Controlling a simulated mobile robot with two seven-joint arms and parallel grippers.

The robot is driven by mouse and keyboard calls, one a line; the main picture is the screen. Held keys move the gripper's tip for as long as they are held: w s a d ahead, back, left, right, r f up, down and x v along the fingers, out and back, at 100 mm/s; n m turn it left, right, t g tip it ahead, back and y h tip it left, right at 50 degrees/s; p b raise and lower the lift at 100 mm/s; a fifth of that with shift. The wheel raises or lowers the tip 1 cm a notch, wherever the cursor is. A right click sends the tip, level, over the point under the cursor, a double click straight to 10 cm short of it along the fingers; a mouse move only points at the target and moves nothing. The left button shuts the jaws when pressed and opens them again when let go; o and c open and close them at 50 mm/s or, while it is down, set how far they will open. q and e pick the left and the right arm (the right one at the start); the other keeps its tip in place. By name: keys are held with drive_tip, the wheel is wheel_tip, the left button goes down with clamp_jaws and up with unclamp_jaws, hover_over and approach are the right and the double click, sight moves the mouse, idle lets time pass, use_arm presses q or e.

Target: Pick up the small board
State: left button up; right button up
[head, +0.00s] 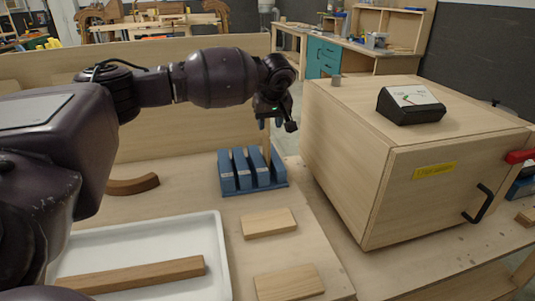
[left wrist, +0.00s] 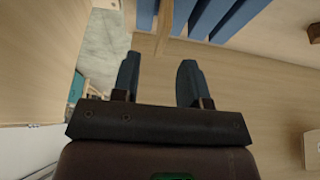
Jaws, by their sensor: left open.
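Two small, flat, light wooden boards lie on the table in the head view. One board (head: 268,223) is just in front of the blue slotted rack (head: 228,178); the other board (head: 289,283) is nearer to me. I cannot tell which one the task names. My left gripper (head: 276,123) is raised above and behind the rack, apart from both boards. In the left wrist view its two fingers (left wrist: 160,82) are open with nothing between them. The rack's blue dividers (left wrist: 205,18) show at the top there. My right gripper is not in view.
A white tray (head: 215,262) holds a long wooden bar (head: 140,276). A curved wooden piece (head: 132,185) lies behind it. A large wooden box (head: 345,165) with a black handle stands at the right, carrying a black device (head: 410,108). A wooden panel (head: 210,48) stands at the back.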

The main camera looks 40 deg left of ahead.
sight(267, 134)
use_arm(q)
drive_tip(key=b+x, duration=0.1)
drive_tip(key=x, duration=0.7)
drive_tip(key=shift+a+f, duration=0.2)
drive_tip(key=shift+f, duration=0.05)
drive_tip(key=shift+r, duration=0.1)
drive_tip(key=shift+c, duration=0.3)
clamp_jaws()
